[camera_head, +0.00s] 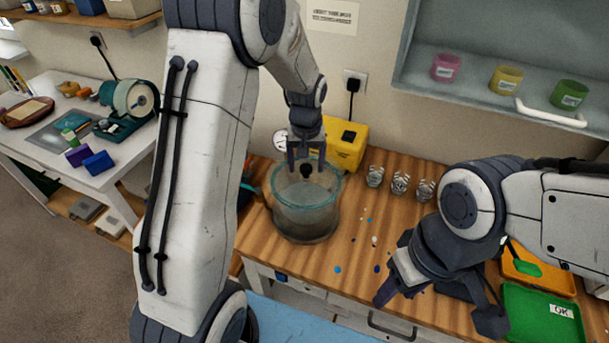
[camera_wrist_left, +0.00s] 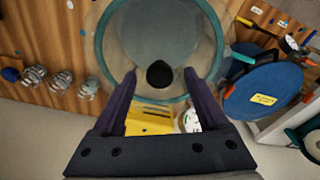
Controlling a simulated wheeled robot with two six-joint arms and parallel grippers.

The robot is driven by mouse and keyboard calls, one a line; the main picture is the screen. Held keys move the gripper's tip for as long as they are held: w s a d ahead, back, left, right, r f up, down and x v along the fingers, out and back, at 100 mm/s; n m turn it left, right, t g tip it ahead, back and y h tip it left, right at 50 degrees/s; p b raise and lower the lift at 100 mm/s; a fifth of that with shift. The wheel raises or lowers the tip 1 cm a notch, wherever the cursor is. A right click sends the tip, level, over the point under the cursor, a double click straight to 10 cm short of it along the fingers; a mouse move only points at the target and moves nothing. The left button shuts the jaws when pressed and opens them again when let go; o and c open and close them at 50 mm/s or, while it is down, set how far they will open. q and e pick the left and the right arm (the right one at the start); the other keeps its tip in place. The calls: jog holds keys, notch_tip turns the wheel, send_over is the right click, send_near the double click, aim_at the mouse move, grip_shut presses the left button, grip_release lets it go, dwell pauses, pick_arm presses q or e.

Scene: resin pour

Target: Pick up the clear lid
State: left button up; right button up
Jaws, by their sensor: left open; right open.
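The clear lid (camera_head: 322,187), with a teal rim and a black knob (camera_head: 306,172), rests on a round clear chamber (camera_head: 305,222) on the wooden bench. My left gripper (camera_head: 306,165) points down over the lid, open. In the left wrist view the lid (camera_wrist_left: 165,35) fills the upper middle, and its knob (camera_wrist_left: 160,74) appears between the two fingertips, with a gap on each side. I cannot tell how far the fingertips are above the lid. My right gripper (camera_head: 436,306) is open and empty near the bench's front edge.
A yellow box (camera_head: 346,147) stands behind the chamber, beside a round white gauge (camera_head: 281,141). Several small clear cups (camera_head: 400,183) stand to the right. Green (camera_head: 543,316) and orange trays lie at the right. Small colored bits lie on the bench.

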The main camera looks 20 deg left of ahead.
pick_arm(q)
grip_shut()
jog(key=shift+r, duration=0.1)
dwell(1.2)
